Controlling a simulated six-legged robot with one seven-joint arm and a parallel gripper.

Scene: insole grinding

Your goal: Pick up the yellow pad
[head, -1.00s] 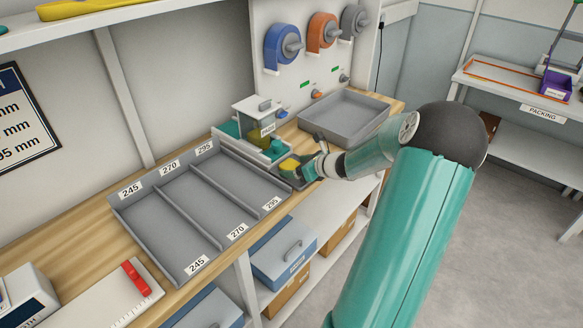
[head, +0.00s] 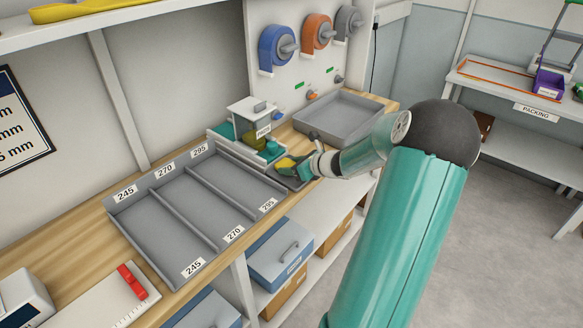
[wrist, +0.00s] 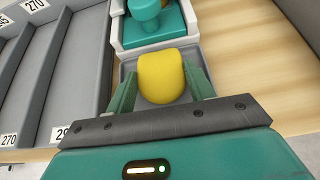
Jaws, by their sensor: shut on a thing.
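The yellow pad (wrist: 162,76) is between the two green fingers of my gripper (wrist: 162,92) in the wrist view. My gripper is shut on it. Under the pad is a small grey tray (wrist: 127,70) at the front of a teal and white machine (wrist: 148,28). I cannot tell whether the pad still touches that tray. In the head view the pad (head: 286,165) is small and partly hidden by my gripper (head: 294,170), just in front of the machine (head: 250,130).
A grey bin with compartments marked 245, 270 and 295 (head: 150,208) lies left of the machine. An empty grey tray (head: 342,137) stands to the right. Blue, orange and grey wheels (head: 316,35) are on the panel behind. A red-slider ruler board (head: 112,300) is at front left.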

